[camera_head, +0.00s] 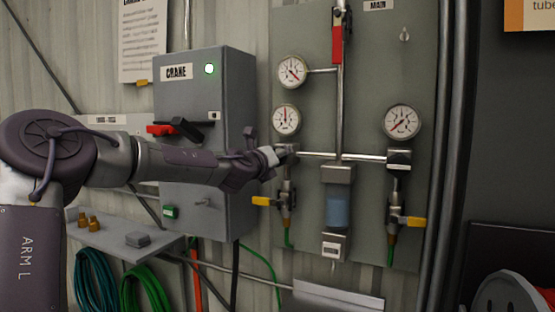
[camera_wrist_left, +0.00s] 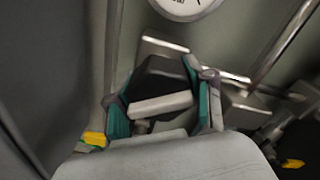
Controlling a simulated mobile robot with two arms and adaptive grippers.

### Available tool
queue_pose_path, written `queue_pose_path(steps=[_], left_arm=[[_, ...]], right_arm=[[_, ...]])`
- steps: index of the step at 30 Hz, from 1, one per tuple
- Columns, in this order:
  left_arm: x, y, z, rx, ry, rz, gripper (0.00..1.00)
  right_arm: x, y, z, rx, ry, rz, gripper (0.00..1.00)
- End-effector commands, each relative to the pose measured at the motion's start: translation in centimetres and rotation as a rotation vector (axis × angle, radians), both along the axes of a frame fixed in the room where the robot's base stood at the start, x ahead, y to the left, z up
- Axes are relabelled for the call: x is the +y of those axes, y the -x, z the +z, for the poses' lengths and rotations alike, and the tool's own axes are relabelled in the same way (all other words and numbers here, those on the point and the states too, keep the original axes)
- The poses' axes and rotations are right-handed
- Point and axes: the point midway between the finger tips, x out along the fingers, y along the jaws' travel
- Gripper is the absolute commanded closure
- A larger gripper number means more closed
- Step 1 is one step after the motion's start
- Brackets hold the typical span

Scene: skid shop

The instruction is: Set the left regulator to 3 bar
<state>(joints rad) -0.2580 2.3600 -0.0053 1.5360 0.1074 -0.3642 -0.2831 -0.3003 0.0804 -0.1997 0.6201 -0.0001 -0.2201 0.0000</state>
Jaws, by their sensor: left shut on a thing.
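The left regulator (camera_head: 291,149) sits on the grey panel at the left end of the horizontal pipe. Its round gauge (camera_head: 286,119) is just above, with a red needle pointing about straight up; the numbers are too small to read. My left gripper (camera_head: 276,154) reaches it from the left and hides much of its knob. In the left wrist view, my gripper's teal-edged fingers (camera_wrist_left: 162,104) stand on either side of a black knob (camera_wrist_left: 162,80) and are shut on it. Only the gauge's lower edge (camera_wrist_left: 185,8) shows there. My right gripper is in neither view.
A second regulator (camera_head: 399,158) with its gauge (camera_head: 402,121) is at the right, and another gauge (camera_head: 292,71) is above. Yellow-handled valves (camera_head: 263,201) hang below. The grey crane box (camera_head: 222,90) stands close behind my left arm.

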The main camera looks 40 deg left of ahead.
Motion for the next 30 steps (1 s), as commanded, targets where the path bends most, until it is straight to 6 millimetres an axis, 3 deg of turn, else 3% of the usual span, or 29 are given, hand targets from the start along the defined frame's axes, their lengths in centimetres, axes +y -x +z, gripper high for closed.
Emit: queue_pose_path(steps=[18,19,21,23,30], left_arm=[[-0.02,-0.01,-0.24,0.016,-0.035,-0.002,0.82],[-0.02,-0.01,-0.24,0.016,-0.035,-0.002,0.42],[-0.01,0.0,-0.23,0.016,-0.035,-0.002,0.31],[-0.01,0.0,-0.19,0.015,-0.035,-0.001,0.21],[0.0,0.0,-0.08,0.013,-0.036,-0.001,0.21]], right_arm=[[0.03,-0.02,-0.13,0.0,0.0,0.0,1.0],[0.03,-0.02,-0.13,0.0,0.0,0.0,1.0],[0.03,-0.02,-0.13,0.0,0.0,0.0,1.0],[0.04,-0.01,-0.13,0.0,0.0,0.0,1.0],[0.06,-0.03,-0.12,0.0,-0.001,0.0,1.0]])
